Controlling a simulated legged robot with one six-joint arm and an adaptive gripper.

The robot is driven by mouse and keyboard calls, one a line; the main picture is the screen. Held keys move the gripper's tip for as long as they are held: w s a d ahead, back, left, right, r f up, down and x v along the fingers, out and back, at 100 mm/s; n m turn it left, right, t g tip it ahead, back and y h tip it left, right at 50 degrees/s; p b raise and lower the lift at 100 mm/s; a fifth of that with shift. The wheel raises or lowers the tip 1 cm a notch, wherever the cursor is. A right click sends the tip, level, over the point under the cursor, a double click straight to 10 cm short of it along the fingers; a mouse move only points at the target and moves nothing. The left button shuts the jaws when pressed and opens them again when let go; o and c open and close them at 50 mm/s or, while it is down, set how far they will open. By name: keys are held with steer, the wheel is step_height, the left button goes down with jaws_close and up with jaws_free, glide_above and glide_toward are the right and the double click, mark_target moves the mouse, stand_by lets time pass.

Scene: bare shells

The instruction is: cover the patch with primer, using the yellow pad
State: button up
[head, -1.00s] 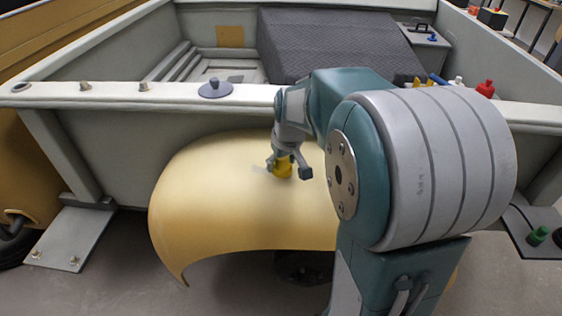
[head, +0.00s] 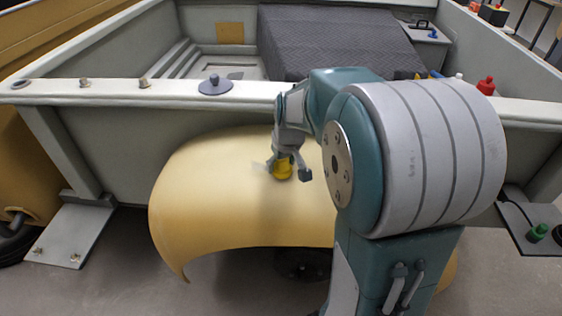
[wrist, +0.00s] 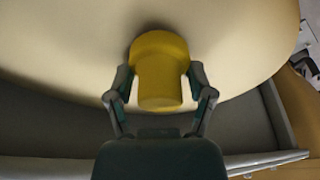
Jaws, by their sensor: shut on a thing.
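My gripper (head: 287,168) is shut on the yellow pad (head: 282,171), which it holds at the top of the tan curved fender (head: 195,205). In the wrist view the yellow pad (wrist: 160,72) sits between both fingers of my gripper (wrist: 160,88), its far end against or very close to the tan fender (wrist: 70,40). A faint greyish patch (head: 260,166) shows just left of the pad in the head view. Part of it may be hidden by the pad, and I cannot tell how much is covered. My arm hides the fender's right side.
The grey trailer rail (head: 180,92) runs behind the fender, with a grey-blue knobbed disc (head: 215,86) and metal studs on it. A dark quilted pad (head: 325,40) lies inside the trailer.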

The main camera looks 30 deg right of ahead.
steer(key=shift+f, duration=0.35)
